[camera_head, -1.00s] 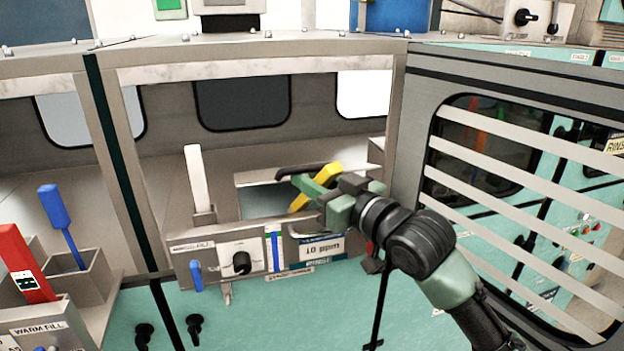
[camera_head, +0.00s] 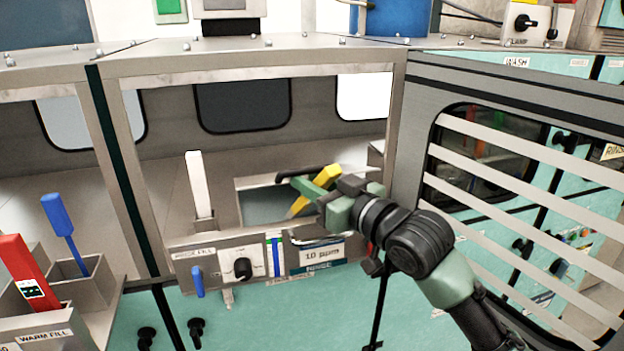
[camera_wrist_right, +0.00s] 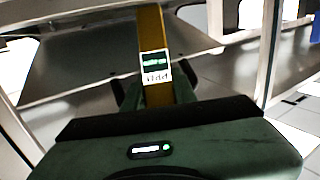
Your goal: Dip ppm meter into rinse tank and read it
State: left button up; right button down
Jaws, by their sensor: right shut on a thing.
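The yellow ppm meter (camera_head: 328,175) is a slim stick held at a tilt, its lower end over the opening of the rinse tank (camera_head: 262,184). My right gripper (camera_head: 312,192) is shut on it. In the right wrist view the yellow meter (camera_wrist_right: 152,40) rises from between the fingers and carries a small display (camera_wrist_right: 154,66), too small and blurred to read surely. I cannot tell whether the meter's tip is in the liquid. The tank's front has a "RINSE" label reading 10 ppm (camera_head: 321,255). My left gripper is not in view.
A white upright handle (camera_head: 200,185) stands left of the rinse tank. A black knob (camera_head: 242,268) and blue lever (camera_head: 197,281) are on its front. The slatted door (camera_head: 520,170) stands open at right. Blue (camera_head: 57,215) and red (camera_head: 22,265) sticks stand at left.

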jog(key=r+p, duration=0.2)
jog(key=r, duration=0.1)
jog(key=shift+w, duration=0.3)
notch_tip(320, 180, up, 2)
jog(key=shift+s+d+r+p, duration=0.1)
jog(key=shift+r+p, duration=0.1)
jog(key=shift+p, duration=0.7)
notch_tip(320, 180, up, 2)
jog(key=shift+p, duration=0.95)
notch_tip(320, 180, up, 2)
jog(key=shift+s+r+p, duration=0.1)
jog(key=shift+p, duration=0.9)
